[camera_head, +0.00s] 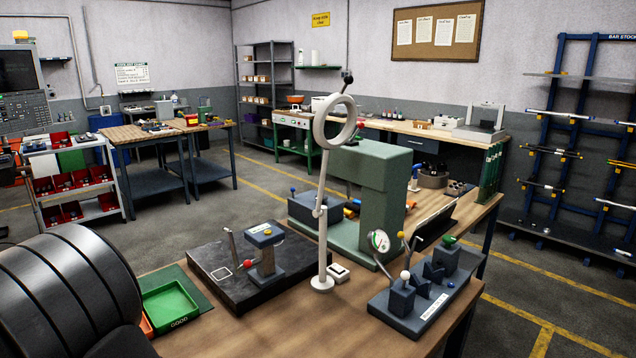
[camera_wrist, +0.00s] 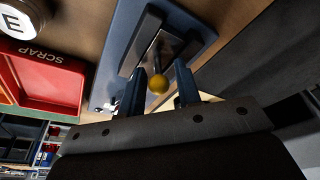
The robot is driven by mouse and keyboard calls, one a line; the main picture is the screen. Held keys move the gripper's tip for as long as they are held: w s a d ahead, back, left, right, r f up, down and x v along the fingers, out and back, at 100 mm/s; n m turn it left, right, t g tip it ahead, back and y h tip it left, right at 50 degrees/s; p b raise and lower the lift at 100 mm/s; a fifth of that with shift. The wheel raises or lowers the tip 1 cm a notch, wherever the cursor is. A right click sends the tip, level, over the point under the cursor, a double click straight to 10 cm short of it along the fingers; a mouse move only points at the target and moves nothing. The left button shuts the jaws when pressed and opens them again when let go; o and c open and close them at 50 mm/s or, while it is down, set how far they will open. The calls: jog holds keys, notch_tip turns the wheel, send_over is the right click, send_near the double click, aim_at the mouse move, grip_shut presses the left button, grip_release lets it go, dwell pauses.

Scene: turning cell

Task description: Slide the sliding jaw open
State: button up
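In the wrist view a blue base plate (camera_wrist: 128,38) carries a dark grey slide with raised sides, which looks like the sliding jaw (camera_wrist: 172,47). A yellow ball knob (camera_wrist: 158,82) on a dark stem stands up from it. My gripper (camera_wrist: 162,84) has its two dark blue fingers on either side of the knob. The fingers look apart, with a gap showing on the right of the knob; contact is not clear. In the head view neither this fixture nor my gripper shows; my black arm link fills the lower left.
A red SCRAP tray (camera_wrist: 50,75) and a round white piece marked E (camera_wrist: 18,18) lie left of the fixture. In the head view a green GOOD tray (camera_head: 170,305), a dark plate (camera_head: 215,285), a magnifier (camera_head: 322,210) and a gauge fixture (camera_head: 425,300) stand on the bench.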

jog(key=shift+r, duration=0.15)
jog(key=shift+a+r+v, duration=0.1)
jog(key=shift+a+v, duration=0.25)
jog(key=shift+v, duration=1.05)
jog(key=shift+a+r+v, duration=0.1)
jog(key=shift+a+v, duration=0.25)
jog(key=shift+v, duration=1.05)
jog(key=shift+a+r+v, duration=0.1)
jog(key=shift+a+v, duration=0.2)
jog(key=shift+v, duration=1.1)
jog(key=shift+f, duration=0.1)
jog(key=shift+d+f+x, duration=0.1)
jog(key=shift+d+x, duration=0.25)
jog(key=shift+x, duration=1.05)
jog(key=shift+d+f+x, duration=0.1)
jog(key=shift+d+x, duration=0.25)
jog(key=shift+x, duration=1.05)
jog(key=shift+d+f+x, duration=0.1)
jog(key=shift+d+x, duration=0.2)
jog(key=shift+x, duration=1.1)
